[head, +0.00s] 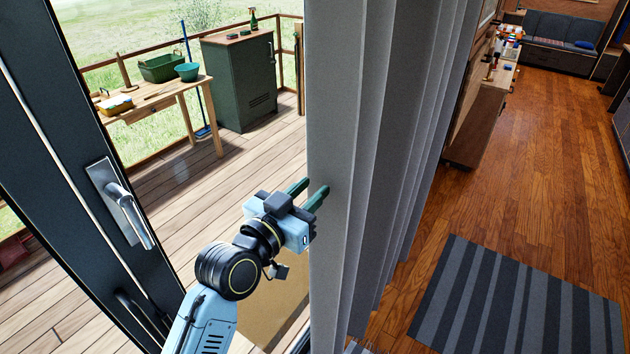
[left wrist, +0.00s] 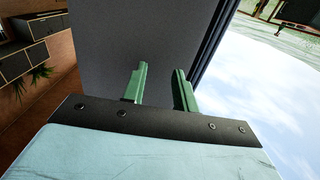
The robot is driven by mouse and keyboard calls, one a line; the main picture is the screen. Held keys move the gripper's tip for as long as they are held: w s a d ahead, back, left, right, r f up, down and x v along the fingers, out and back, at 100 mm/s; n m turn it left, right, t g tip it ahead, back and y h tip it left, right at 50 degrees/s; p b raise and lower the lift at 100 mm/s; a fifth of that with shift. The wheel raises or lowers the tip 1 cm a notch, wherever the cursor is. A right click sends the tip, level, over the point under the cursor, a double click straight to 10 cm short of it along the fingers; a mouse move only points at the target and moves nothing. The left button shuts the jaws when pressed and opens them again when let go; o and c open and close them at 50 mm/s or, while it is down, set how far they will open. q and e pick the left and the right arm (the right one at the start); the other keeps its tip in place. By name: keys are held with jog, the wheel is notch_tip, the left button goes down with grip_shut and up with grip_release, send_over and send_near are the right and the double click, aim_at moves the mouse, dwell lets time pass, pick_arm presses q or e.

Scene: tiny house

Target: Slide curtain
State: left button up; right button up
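The grey curtain (head: 335,120) hangs in vertical folds from the top to the bottom of the head view, its left edge at the open doorway. My left gripper (head: 307,192) is at this edge at mid height, its two green fingers parted. One finger shows against the curtain's face, the other just left of its edge. In the left wrist view, the curtain (left wrist: 115,40) fills the space beyond the parted fingers of the left gripper (left wrist: 160,80). I cannot tell whether either finger touches the cloth. My right gripper is not in view.
A dark-framed glass door with a handle (head: 118,205) stands at the left. Outside are a wooden table (head: 185,88) and a green cabinet (head: 240,85) on the deck. Inside, right of the curtain, the wooden floor is clear around a striped rug (head: 520,300); a sofa (head: 560,28) stands far back.

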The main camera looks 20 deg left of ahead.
pick_arm(q)
jog(key=shift+x, duration=1.15)
grip_shut()
